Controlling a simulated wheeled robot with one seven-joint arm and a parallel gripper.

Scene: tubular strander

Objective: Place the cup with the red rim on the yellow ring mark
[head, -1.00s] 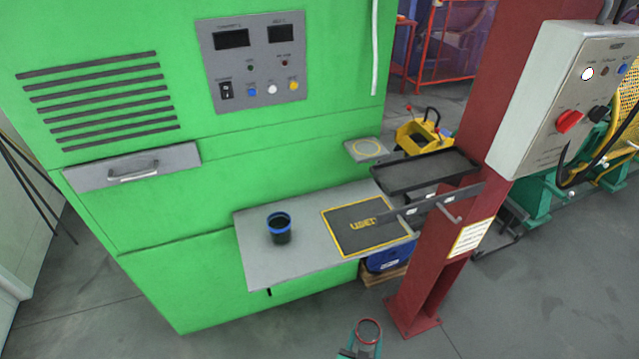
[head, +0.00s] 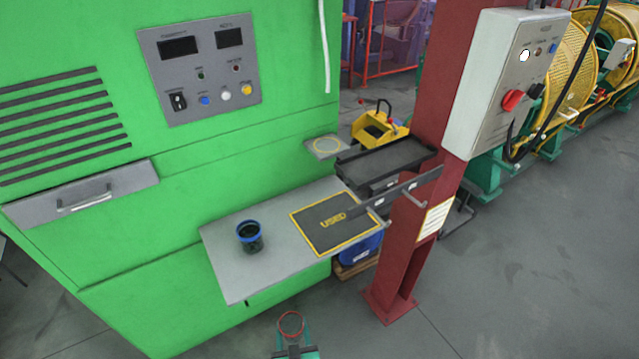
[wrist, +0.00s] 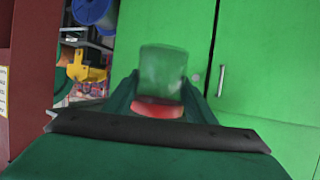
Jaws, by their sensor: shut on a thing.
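The cup with the red rim (head: 290,324) is at the bottom of the head view, low in front of the machine's shelf. My gripper (head: 294,346) is shut on it. In the wrist view the cup (wrist: 163,75) looks greenish and see-through, with its red rim (wrist: 157,108) towards the camera, between my fingers. The yellow ring mark (head: 327,145) is on a small grey shelf at the machine's right edge, up and to the right of the cup. Nothing stands on the mark.
A blue-rimmed dark cup (head: 249,237) stands on the larger grey shelf (head: 235,280), beside a black mat (head: 335,218) marked "USED". A black tray (head: 388,160) and a red post (head: 405,235) stand right of the small shelf. Floor to the right is open.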

